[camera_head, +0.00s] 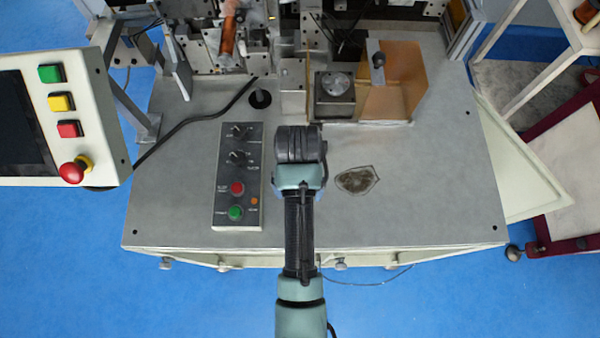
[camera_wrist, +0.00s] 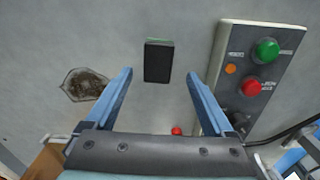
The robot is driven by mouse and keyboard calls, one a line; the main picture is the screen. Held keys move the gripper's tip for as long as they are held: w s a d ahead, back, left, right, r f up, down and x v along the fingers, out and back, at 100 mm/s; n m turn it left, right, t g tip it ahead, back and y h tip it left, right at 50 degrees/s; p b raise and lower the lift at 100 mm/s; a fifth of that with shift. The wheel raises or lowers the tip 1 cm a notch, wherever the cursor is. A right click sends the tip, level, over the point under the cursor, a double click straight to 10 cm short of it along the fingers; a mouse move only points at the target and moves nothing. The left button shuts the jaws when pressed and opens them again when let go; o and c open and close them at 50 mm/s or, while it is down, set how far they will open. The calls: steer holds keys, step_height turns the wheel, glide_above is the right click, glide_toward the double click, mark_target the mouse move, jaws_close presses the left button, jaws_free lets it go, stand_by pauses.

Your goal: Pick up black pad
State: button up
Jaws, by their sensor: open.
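The black pad (camera_wrist: 158,62) is a small dark rectangle with a thin green far edge. It lies on the grey machine table in the wrist view, ahead of my gripper (camera_wrist: 160,74). My gripper's two blue fingers are apart, with the pad lying between the lines of their tips. Nothing is held. I cannot tell how far the fingertips are above the table. In the head view my gripper (camera_head: 300,145) is seen from behind and above, over the table, and its fingers are hidden. My arm and gripper hide the pad in that view.
A control panel (camera_head: 238,177) with knobs and buttons is just left of my gripper. A dark stained patch (camera_head: 357,180) lies to its right. A metal block (camera_head: 334,90) and a copper-coloured guard (camera_head: 395,85) stand behind. A screen console (camera_head: 60,120) is at far left. The table's right front is clear.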

steer(key=shift+s+d+f+p, duration=0.1)
steer(key=shift+f+p, duration=0.3)
steer(key=shift+f, duration=0.85)
steer(key=shift+s+d+f+p, duration=0.1)
steer(key=shift+f+p, duration=0.25)
steer(key=shift+f, duration=0.9)
jaws_close()
